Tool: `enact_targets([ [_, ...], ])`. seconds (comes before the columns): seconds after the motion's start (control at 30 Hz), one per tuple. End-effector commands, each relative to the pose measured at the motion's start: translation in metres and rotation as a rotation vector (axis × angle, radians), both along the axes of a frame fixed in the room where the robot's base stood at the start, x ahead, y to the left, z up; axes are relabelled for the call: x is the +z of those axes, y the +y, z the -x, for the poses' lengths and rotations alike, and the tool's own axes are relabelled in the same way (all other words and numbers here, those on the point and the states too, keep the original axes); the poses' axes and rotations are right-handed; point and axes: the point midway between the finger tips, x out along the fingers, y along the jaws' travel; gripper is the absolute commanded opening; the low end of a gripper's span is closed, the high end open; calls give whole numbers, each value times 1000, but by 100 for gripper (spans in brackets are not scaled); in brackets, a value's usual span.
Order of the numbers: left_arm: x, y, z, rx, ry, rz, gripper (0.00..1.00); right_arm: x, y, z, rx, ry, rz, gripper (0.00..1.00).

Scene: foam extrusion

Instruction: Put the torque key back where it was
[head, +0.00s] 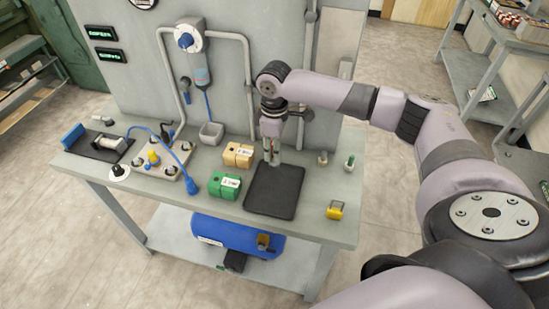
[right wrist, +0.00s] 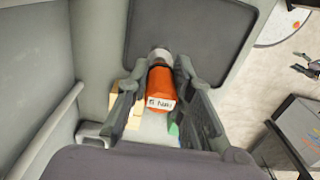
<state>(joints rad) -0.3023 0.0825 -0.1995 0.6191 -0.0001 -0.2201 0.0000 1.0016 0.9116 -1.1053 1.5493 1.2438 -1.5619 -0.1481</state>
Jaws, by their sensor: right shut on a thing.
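The torque key (right wrist: 163,84) is orange, with a white label that seems to read "5 N·m" and a grey end. It sits between the two fingers of my right gripper (right wrist: 160,72), which is shut on it. In the head view my right gripper (head: 272,157) points down at the back edge of the black mat (head: 273,192). The key is mostly hidden there by the fingers. Whether it touches the bench cannot be told. A yellow labelled block (head: 238,154) and a green labelled block (head: 223,186) stand left of the gripper. My left gripper is not in view.
The bench (head: 325,235) has an upright back panel (head: 222,85) with pipes close behind the gripper. Two small items stand right of the mat, with a yellow item (head: 335,210) nearer the front. A blue-cabled fixture (head: 160,160) is at left. The mat looks empty.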

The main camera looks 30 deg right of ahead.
Motion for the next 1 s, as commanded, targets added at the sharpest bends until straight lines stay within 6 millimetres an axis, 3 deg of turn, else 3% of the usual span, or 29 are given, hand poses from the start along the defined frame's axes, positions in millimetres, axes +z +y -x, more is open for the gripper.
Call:
enact_targets([
  [0.33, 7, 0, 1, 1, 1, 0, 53, -42, 0, 1, 1, 2, 1, 0],
  [0.77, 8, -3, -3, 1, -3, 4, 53, -49, 0, 0, 1, 0, 0, 0],
  [0.8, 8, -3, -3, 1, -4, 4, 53, -49, 0, 0, 1, -1, 1, 23],
  [1.0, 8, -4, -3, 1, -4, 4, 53, -49, 0, 0, 1, -1, 1, 36],
])
